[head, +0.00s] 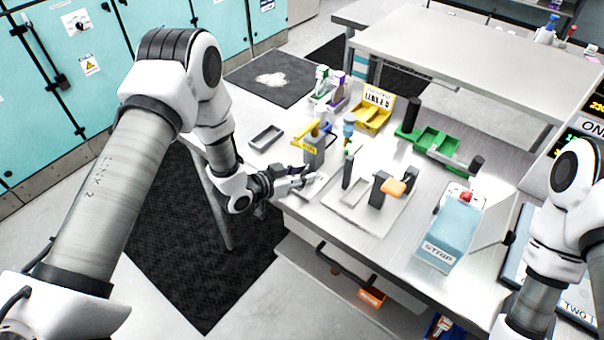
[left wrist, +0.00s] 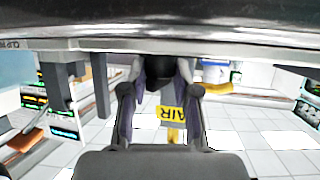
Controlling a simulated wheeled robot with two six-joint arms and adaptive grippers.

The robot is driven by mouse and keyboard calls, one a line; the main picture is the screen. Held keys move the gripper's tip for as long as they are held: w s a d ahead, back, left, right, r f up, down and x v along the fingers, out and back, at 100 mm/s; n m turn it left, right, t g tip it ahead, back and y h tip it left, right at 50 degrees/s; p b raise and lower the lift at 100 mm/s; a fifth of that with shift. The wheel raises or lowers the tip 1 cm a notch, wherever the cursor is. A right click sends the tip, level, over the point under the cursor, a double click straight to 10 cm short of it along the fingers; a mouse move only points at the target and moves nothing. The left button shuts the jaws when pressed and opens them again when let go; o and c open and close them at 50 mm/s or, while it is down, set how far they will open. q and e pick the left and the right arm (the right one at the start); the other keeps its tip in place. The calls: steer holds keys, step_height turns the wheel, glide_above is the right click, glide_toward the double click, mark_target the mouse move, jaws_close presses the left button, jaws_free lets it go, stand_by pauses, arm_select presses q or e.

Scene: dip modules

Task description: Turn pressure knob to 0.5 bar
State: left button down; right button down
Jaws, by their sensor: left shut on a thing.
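My left gripper (head: 312,180) is at the front left edge of the table, beside a grey air unit (head: 313,153) with a yellow sign (head: 304,140). In the left wrist view the two fingers of this gripper (left wrist: 160,86) are closed on a dark part (left wrist: 164,73), which looks like the pressure knob. The yellow AIR sign (left wrist: 170,113) shows upside down between the fingers. The knob is hidden in the head view, and I cannot read its setting or any pressure scale. My right gripper is out of the picture.
A light plate with dark posts (head: 365,205) lies right of the gripper. A grey tray (head: 266,137) is to its left. The table's front left edge is close to the arm.

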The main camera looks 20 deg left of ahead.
arm_select(q)
steer(key=shift+w+r, duration=0.1)
stand_by(0.7)
steer(key=c, duration=0.8)
jaws_free()
steer(key=shift+c, duration=0.2)
steer(key=v, duration=1.2)
